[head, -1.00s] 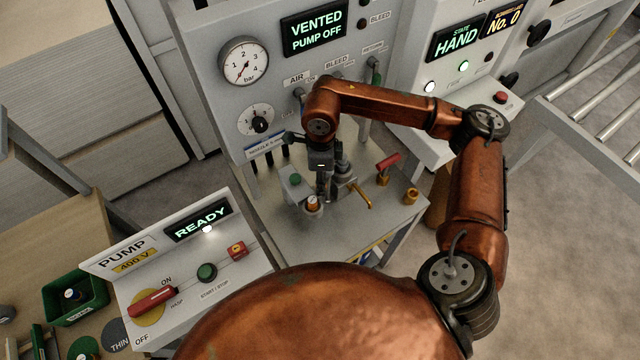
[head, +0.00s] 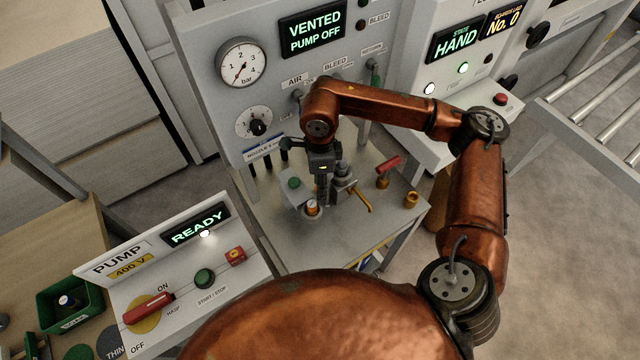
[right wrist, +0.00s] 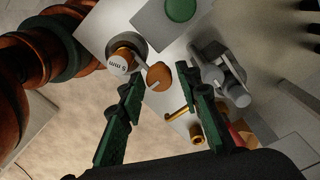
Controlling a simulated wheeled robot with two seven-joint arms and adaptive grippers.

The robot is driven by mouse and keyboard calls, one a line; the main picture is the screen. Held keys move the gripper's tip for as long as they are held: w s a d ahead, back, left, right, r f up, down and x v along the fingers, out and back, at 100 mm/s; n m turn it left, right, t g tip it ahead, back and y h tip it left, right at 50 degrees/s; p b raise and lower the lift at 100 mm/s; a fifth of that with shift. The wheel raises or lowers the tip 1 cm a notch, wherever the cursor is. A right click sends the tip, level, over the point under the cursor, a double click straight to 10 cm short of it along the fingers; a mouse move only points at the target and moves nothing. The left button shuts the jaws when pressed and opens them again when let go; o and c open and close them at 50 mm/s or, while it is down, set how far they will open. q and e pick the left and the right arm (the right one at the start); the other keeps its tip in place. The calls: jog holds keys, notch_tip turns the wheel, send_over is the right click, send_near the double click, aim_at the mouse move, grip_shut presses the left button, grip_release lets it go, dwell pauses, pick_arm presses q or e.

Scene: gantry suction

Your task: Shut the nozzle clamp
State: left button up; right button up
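My right gripper (head: 322,190) points down over the grey bench in the head view. In the right wrist view its green fingers (right wrist: 163,116) are open, with nothing held between them. Beyond the fingertips stands the nozzle with a white "5 mm" face (right wrist: 119,62) and a copper ring. An orange-brown round knob (right wrist: 158,76) sits beside it. I cannot tell for certain which part is the clamp. In the head view the gripper partly hides the nozzle (head: 312,208). My left gripper is not in view.
A green button (head: 294,183) is left of the gripper. The gauge panel (head: 285,80) rises behind the bench. The pump box (head: 190,285) is at lower left.

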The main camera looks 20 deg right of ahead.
jog(key=shift+o, duration=0.8)
jog(key=shift+r, duration=0.1)
notch_tip(320, 180, up, 12)
jog(key=shift+w, duration=0.15)
jog(key=shift+f, duration=0.2)
